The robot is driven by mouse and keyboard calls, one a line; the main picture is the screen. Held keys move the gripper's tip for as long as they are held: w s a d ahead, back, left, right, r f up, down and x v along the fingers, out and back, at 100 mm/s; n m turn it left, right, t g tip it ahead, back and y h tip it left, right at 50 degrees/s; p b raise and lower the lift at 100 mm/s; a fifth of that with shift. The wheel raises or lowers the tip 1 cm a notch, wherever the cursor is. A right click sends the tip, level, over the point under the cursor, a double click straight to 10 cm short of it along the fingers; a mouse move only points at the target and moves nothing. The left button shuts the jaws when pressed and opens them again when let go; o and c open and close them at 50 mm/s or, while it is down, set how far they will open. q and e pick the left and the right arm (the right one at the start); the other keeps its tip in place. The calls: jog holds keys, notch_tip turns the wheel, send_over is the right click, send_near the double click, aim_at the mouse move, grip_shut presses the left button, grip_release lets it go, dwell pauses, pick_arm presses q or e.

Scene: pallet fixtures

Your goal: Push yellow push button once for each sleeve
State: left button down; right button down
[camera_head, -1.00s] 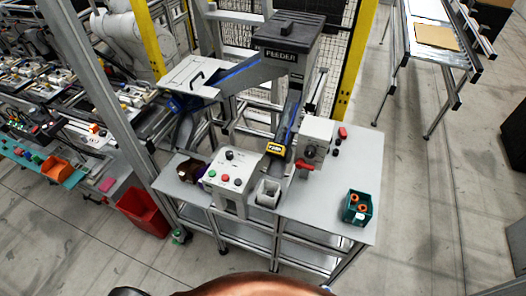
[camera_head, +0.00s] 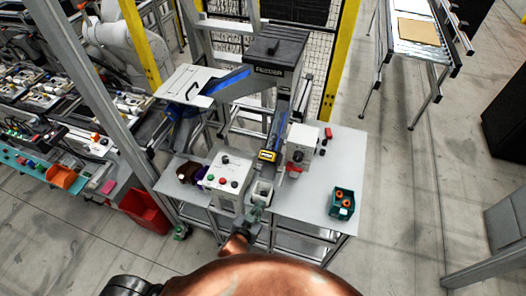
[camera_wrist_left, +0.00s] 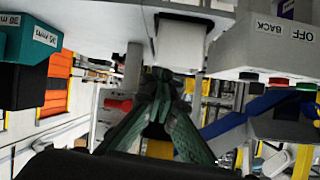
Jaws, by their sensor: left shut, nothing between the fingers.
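A yellow piece (camera_head: 268,155) sits at the lower end of the feeder chute; I cannot tell whether it is the push button. Orange ring-shaped parts (camera_head: 343,204), perhaps the sleeves, lie in the teal bin (camera_head: 336,211) at the table's right. My left gripper (camera_head: 257,212) is at the table's front edge, just in front of the small pale bin (camera_head: 262,188). In the wrist view its green fingers (camera_wrist_left: 162,80) are shut and empty, close to that bin (camera_wrist_left: 180,42). My right gripper is not in view.
A white control box (camera_head: 228,174) with green, red and black buttons stands left of the pale bin. A white box (camera_head: 302,142) with a red part stands right of the chute. The grey tabletop (camera_head: 298,200) is clear between pale and teal bins.

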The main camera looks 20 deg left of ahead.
pick_arm(q)
notch_tip(320, 180, up, 23)
jog(key=s+a+n+t+p, duration=0.2)
jog(key=t, duration=0.1)
jog(key=shift+y, duration=0.4)
jog(key=shift+a, duration=0.1)
jog(key=p, duration=0.3)
send_near(267, 152)
notch_tip(267, 152, up, 2)
jog(key=w, duration=0.3)
jog(key=shift+w+f, duration=0.65)
jog(key=shift+f, duration=0.15)
jog(key=shift+w+f, duration=0.65)
jog(key=shift+f, duration=0.2)
